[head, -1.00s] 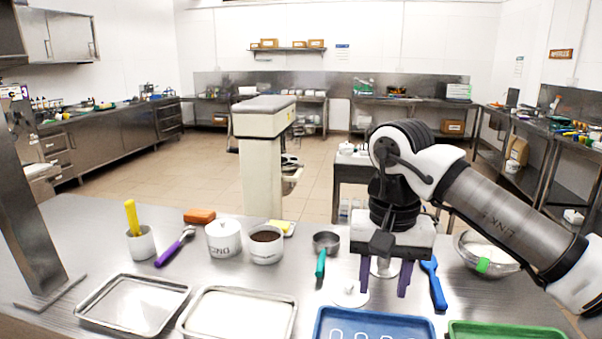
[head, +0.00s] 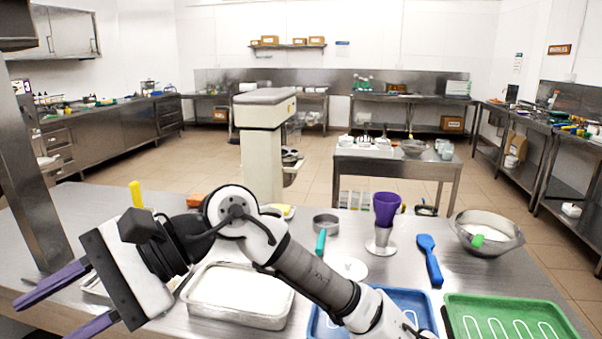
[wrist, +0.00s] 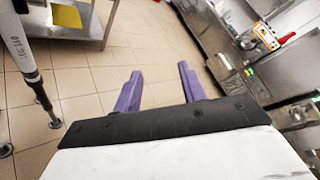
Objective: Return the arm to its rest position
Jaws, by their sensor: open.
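My gripper (head: 58,308) is at the lower left of the head view, over the front left edge of the steel table (head: 95,205). Its two purple fingers are spread apart with nothing between them. My arm crosses low over the table from the lower right. In the wrist view my gripper (wrist: 157,88) is open and empty, pointing out over the tiled floor (wrist: 90,90).
A metal tray (head: 240,318), a blue tray (head: 418,300) and a green tray (head: 555,305) line the front edge. My arm hides items at left.

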